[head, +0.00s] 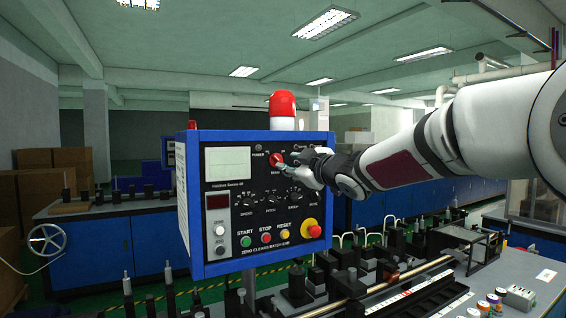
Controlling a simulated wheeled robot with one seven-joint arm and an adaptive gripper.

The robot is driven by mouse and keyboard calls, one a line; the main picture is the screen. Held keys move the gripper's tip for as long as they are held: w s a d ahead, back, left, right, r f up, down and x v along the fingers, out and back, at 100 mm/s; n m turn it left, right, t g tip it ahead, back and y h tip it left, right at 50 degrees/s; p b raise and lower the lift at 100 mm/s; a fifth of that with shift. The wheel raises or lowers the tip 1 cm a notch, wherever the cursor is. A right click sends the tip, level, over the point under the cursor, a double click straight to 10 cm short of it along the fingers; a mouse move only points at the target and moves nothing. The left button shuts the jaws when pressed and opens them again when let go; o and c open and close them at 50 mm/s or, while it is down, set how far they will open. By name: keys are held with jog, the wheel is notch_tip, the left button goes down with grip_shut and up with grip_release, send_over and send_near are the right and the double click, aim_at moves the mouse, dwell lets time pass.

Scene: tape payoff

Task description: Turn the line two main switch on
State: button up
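A blue-framed control box (184,205) with a dark front panel stands in the middle of the head view. A red rotary switch (276,158), with small lettering beside it that seems to read MAIN, sits near the top of the panel. My gripper (286,163) reaches in from the right, its fingertips at the switch's right side. They overlap the switch's edge in the picture; I cannot tell whether they touch or hold it. The switch's exact setting is too small to read.
Below are several black knobs, green (246,240), red (266,238) and yellow (285,235) buttons, and a red emergency stop (312,229) on yellow. A red beacon (282,104) tops the box. Machine parts crowd the bench in front. A handwheel (48,240) stands left.

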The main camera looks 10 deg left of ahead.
aim_at(278, 161)
jog(key=shift+x, duration=2.85)
grip_shut()
